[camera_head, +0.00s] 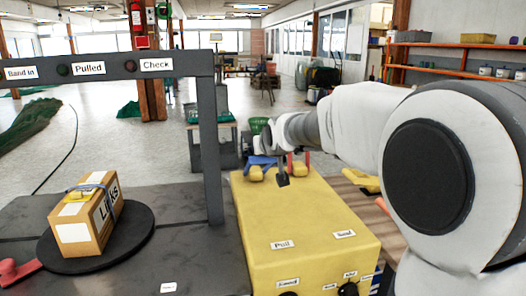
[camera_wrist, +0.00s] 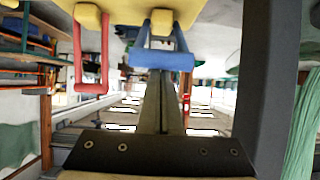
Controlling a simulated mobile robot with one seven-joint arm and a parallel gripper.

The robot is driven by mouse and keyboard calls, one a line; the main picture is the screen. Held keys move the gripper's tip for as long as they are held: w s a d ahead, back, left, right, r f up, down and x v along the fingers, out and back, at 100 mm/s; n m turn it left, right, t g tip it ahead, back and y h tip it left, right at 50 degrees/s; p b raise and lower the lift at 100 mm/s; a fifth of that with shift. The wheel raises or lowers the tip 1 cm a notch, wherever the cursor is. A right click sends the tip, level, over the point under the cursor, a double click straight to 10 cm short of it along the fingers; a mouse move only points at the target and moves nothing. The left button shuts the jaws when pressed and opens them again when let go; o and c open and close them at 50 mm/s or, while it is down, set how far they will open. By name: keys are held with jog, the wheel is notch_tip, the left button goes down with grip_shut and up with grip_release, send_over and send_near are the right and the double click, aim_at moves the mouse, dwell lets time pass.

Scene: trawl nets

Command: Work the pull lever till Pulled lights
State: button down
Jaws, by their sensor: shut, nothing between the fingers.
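A yellow control box (camera_head: 305,215) has a blue lever handle (camera_head: 262,162) and a red lever handle (camera_head: 298,164) at its far end. A "Pull" label (camera_head: 282,244) is on its top, on the blue handle's side. My gripper (camera_head: 283,181) is shut and empty, close to the blue handle. In the wrist view the blue handle (camera_wrist: 162,60) crosses in front of my fingers (camera_wrist: 161,100); I cannot tell whether they touch. The red handle (camera_wrist: 92,62) is to the left there. The "Pulled" sign (camera_head: 88,68) is on a dark frame; the lamps beside it look dark.
A strapped cardboard box (camera_head: 88,218) sits on a round dark turntable (camera_head: 135,235) at left. The frame's dark post (camera_head: 208,150) stands close left of the yellow box. Knobs (camera_head: 348,289) are on the box's near end. My arm fills the right side.

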jog(key=r+p, duration=0.2)
jog(key=r, duration=0.1)
jog(key=shift+w+a+r+p, duration=0.1)
jog(key=shift+w+r+p, duration=0.1)
jog(key=shift+w+p, duration=0.15)
jog(key=shift+s+f, duration=0.25)
jog(key=s+d+f, duration=0.2)
jog(key=s, duration=0.6)
jog(key=shift+f, duration=0.35)
jog(key=shift+s, duration=0.15)
